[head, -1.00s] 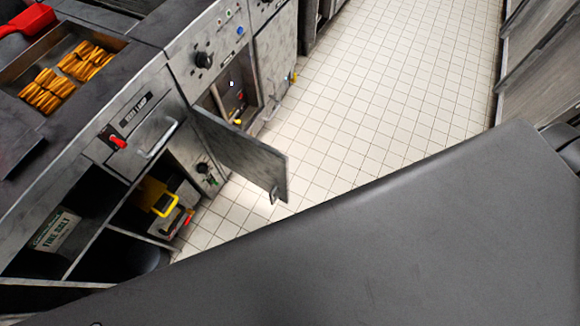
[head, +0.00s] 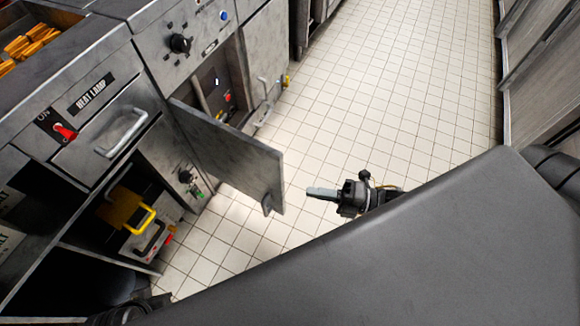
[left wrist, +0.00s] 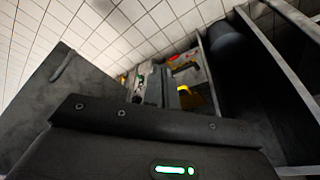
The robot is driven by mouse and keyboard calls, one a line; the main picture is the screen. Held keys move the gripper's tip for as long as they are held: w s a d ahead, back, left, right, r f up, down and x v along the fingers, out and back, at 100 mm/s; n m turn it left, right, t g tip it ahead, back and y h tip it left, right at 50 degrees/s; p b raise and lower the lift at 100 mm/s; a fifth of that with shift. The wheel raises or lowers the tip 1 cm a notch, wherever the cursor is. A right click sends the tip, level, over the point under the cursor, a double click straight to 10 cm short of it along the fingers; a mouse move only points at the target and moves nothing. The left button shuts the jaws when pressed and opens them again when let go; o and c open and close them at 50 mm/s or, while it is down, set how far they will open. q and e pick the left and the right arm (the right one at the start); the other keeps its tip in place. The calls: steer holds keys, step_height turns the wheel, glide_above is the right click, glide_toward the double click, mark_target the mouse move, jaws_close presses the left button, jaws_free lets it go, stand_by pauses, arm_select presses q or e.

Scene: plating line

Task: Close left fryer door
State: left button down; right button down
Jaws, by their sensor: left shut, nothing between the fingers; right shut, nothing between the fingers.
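The left fryer door (head: 232,150) is a flat grey panel, swung wide open from the cabinet front in the head view. Its small handle (head: 267,203) is near the free lower edge. My right gripper (head: 322,193) is shut and empty, over the floor just right of the door's free edge, apart from it. In the left wrist view a dark slab with a handle, apparently the door (left wrist: 55,95), is at left.
The fryer's open compartment (head: 222,95) shows behind the door. A heat lamp drawer (head: 95,110) with a bar handle and a shelf with a yellow-handled item (head: 130,210) are at left. Open tiled floor (head: 400,90) lies right. My dark body covers the lower right.

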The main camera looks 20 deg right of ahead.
steer(key=w+a, duration=0.4)
steer(key=w, duration=0.4)
steer(key=shift+w+a, duration=0.15)
steer(key=shift+a, duration=0.2)
